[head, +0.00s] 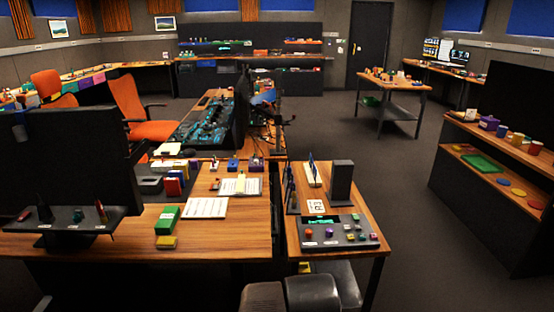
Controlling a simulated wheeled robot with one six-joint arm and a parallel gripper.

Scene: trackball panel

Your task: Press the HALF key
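A dark control panel (338,240) lies near the front edge of the small wooden table (344,268), right of centre in the head view. It has a green-lit display (322,220) at its back and several small coloured keys or knobs on its top, with a cluster on its right side (362,237). A reddish round piece (308,233) sits at its left. The labels are too small to read, so I cannot tell which key is HALF. My gripper is not in view; dark rounded parts of my own body show at the bottom centre.
A black upright box (342,183) stands behind the panel, with dark upright stands (291,190) to its left. A large desk (215,238) with papers and blocks adjoins on the left. A dark shelf unit (480,195) stands at right. The floor between is clear.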

